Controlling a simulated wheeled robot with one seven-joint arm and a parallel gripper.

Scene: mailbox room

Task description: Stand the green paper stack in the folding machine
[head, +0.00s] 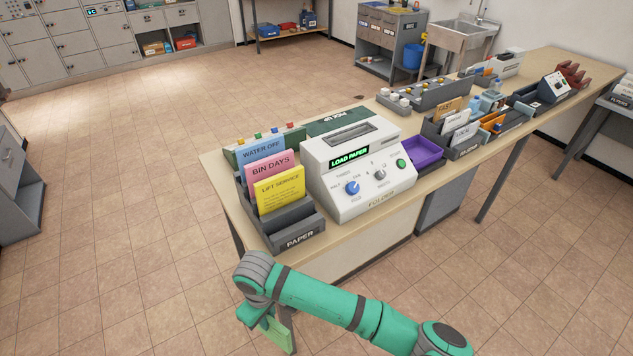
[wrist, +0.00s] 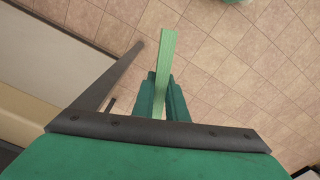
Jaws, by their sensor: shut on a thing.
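The green paper stack (head: 275,332) is in my gripper (head: 262,322), low in front of the table and below its top in the head view. In the wrist view the stack (wrist: 167,55) shows edge-on between the two fingers of my gripper (wrist: 165,98), which are shut on it. The folding machine (head: 340,165) is a white box on the table, up and to the right of my gripper. Its dark top slot (head: 350,132) looks empty, and its display reads LOAD PAPER.
A grey PAPER rack (head: 297,238) left of the machine holds blue, pink and yellow stacks. A purple tray (head: 425,153) stands right of the machine. The table's front edge (head: 365,232) and a table leg are close to my gripper. The floor in front is clear.

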